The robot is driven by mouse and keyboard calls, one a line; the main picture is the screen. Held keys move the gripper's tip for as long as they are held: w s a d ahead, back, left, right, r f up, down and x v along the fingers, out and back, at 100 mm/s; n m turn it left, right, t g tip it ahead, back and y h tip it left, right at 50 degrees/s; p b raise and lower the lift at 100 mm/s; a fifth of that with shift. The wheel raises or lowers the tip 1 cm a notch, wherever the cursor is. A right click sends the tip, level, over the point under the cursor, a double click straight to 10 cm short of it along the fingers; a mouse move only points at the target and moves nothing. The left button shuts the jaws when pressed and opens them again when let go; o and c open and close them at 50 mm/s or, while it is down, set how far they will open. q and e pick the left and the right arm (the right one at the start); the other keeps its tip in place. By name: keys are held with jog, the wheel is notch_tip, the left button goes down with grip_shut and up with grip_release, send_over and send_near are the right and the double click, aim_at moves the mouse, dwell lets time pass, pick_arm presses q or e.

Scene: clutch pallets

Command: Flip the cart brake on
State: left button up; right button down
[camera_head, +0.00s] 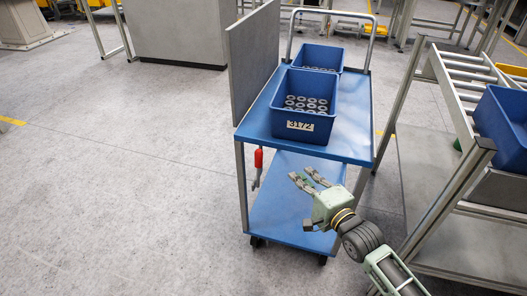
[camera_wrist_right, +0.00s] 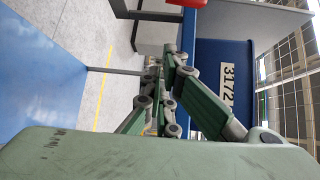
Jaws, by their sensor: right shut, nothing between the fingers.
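The blue cart (camera_head: 345,140) stands in the middle of the head view, with an upper and a lower shelf. The cart brake lever (camera_head: 258,158) has a red handle and sits at the cart's left side, below the upper shelf. Red also shows at the top edge of the right wrist view (camera_wrist_right: 188,3), cut off by the frame. My right gripper (camera_head: 304,174) is shut and empty. It appears in front of the cart, to the right of the lever and apart from it. Its fingers also show in the right wrist view (camera_wrist_right: 163,68). My left gripper is out of view.
A blue bin labelled 3172 (camera_head: 303,127) and a second blue bin (camera_head: 318,56) stand on the upper shelf. A grey panel (camera_head: 252,62) rises at the cart's left. A roller rack (camera_head: 470,90) stands close on the right. The floor (camera_head: 110,170) on the left is clear.

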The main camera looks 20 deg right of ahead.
aim_at(259, 170)
jog(key=shift+w+d+r, duration=0.1)
jog(key=shift+w+r, duration=0.05)
jog(key=shift+r, duration=0.1)
pick_arm(q)
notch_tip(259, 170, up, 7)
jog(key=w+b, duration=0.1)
jog(key=b, duration=0.1)
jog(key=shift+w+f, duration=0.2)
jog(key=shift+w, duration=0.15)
pick_arm(e)
jog(key=w+a, duration=0.5)
jog(key=w, duration=0.3)
jog(key=shift+a+f, duration=0.15)
jog(key=shift+f, duration=0.1)
jog(key=shift+s, duration=0.15)
